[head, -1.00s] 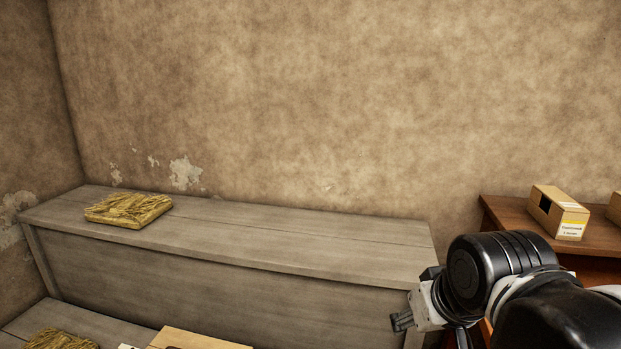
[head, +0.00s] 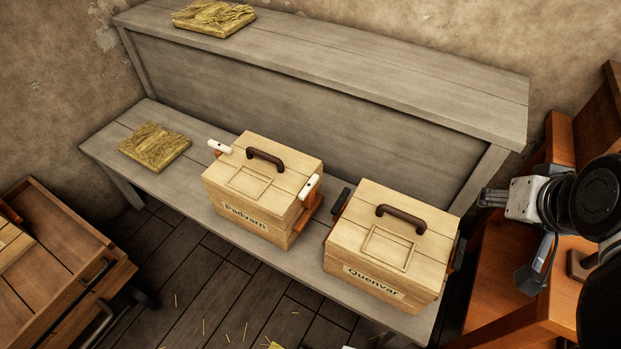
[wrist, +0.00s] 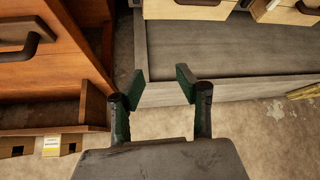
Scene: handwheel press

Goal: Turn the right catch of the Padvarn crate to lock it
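The Padvarn crate (head: 233,191), pale wood with a dark lid handle, stands on the lower grey bench shelf in the head view. Its right catch (head: 309,187) has a white grip and slants along the right lid edge, above an orange-brown part. Its left catch (head: 220,147) also has a white grip and sticks out at the far left corner. My gripper (head: 490,198) is at the right, well apart from the crate, beyond the Quenvar crate. The wrist view shows its two fingers (wrist: 164,85) spread with nothing between them.
The Quenvar crate (head: 375,255), with dark catches, stands right of the Padvarn crate, a narrow gap between them. Straw pads (head: 154,147) lie on the bench. The upper bench shelf (head: 350,60) rises behind. Reddish wooden furniture (head: 500,300) is below my arm.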

